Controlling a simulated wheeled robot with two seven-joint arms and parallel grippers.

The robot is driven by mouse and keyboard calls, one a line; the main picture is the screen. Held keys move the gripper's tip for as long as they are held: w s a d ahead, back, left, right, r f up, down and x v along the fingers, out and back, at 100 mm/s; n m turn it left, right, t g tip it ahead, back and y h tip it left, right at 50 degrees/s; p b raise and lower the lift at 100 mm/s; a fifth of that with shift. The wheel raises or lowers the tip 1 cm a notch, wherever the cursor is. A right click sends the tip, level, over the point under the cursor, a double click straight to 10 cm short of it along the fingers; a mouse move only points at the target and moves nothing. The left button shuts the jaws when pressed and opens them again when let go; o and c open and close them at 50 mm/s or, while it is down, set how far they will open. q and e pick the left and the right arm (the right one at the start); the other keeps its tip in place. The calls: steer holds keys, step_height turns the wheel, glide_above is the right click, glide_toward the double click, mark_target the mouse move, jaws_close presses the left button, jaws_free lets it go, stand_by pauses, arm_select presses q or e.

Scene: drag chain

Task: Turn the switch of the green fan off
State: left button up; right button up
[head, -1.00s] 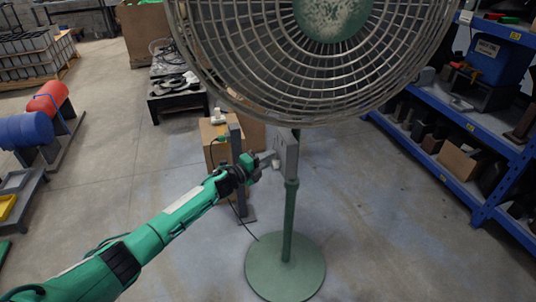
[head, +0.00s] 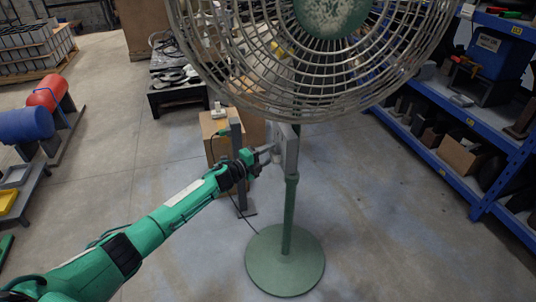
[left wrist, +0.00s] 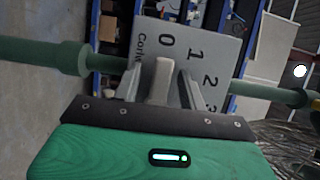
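The green fan stands on a round base (head: 285,262) and green pole, its wire grille (head: 300,70) filling the top of the head view. A grey control box (head: 291,150) is on the pole; in the left wrist view its face (left wrist: 203,40) shows the marks 0, 1, 2 and 3. A pale switch knob (left wrist: 160,80) stands out from this face. My left gripper (head: 270,152) is at the box's left side; in the wrist view its two fingers (left wrist: 160,92) stand on either side of the knob, with narrow gaps seeming to show. Contact is unclear. My right gripper is out of view.
A grey post (head: 237,165) and cardboard box (head: 214,135) stand behind my left gripper. A blue shelf (head: 450,120) with boxes is on the right. Red and blue drums (head: 27,124) are on the left. Floor around the fan's base is clear.

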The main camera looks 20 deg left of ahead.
arm_select(q)
steer(key=v, duration=1.3)
steer(key=shift+s+a, duration=0.25)
steer(key=shift+s, duration=0.05)
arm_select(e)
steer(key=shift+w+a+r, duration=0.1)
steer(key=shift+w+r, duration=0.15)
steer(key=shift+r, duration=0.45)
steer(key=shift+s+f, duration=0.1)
